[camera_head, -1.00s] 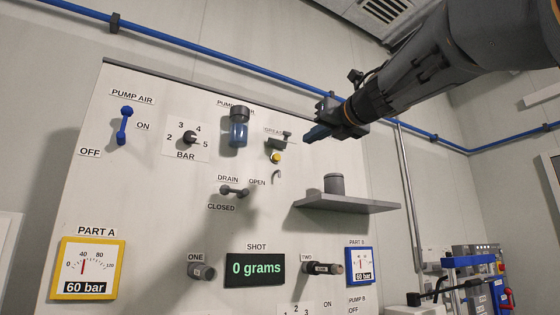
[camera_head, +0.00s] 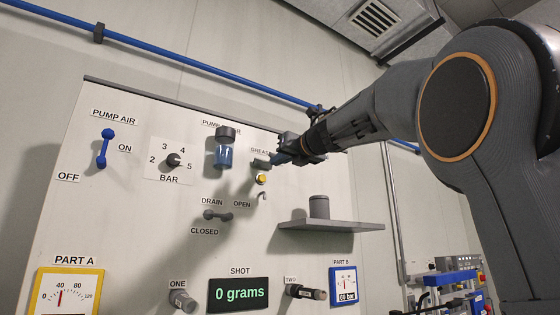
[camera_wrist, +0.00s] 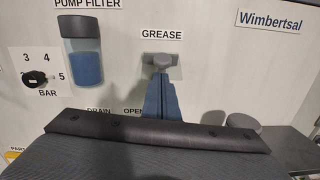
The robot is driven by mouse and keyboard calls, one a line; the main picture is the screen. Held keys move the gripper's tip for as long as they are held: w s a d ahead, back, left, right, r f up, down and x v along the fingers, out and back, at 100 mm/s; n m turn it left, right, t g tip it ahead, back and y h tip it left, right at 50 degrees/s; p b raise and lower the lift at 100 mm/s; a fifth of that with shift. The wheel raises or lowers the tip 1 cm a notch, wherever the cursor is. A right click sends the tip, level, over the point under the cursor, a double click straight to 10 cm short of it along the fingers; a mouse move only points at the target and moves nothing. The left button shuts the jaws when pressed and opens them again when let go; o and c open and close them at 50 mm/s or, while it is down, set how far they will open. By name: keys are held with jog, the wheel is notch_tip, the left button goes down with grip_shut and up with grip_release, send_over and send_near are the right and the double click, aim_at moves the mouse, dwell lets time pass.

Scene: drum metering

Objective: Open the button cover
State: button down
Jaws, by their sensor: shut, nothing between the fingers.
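The grey button cover (camera_head: 261,164) is on the panel under the GREASE label. A yellow button (camera_head: 261,180) shows just below it in the head view. In the wrist view the cover (camera_wrist: 163,62) shows as a grey knob on a pale, see-through plate. The button is hidden in the wrist view.
A filter with a blue bowl (camera_head: 223,151) is left of the cover. A drain lever (camera_head: 217,216) and a small hook (camera_head: 262,197) are below. A grey shelf (camera_head: 340,226) with a dark cylinder (camera_head: 318,206) juts out at lower right.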

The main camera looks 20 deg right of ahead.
jog(key=shift+r, duration=0.2)
dwell(0.3)
jog(key=r+p, duration=0.1)
jog(key=p, duration=0.1)
jog(key=r+p, duration=0.3)
jog(key=shift+w+r+p, duration=0.2)
jog(key=shift+w+p, duration=0.1)
jog(key=shift+p, duration=0.1)
jog(key=shift+a, duration=0.1)
jog(key=b+v, duration=0.6)
jog(key=v, duration=0.5)
jog(key=shift+s+r, duration=0.3)
jog(key=shift+s, duration=0.1)
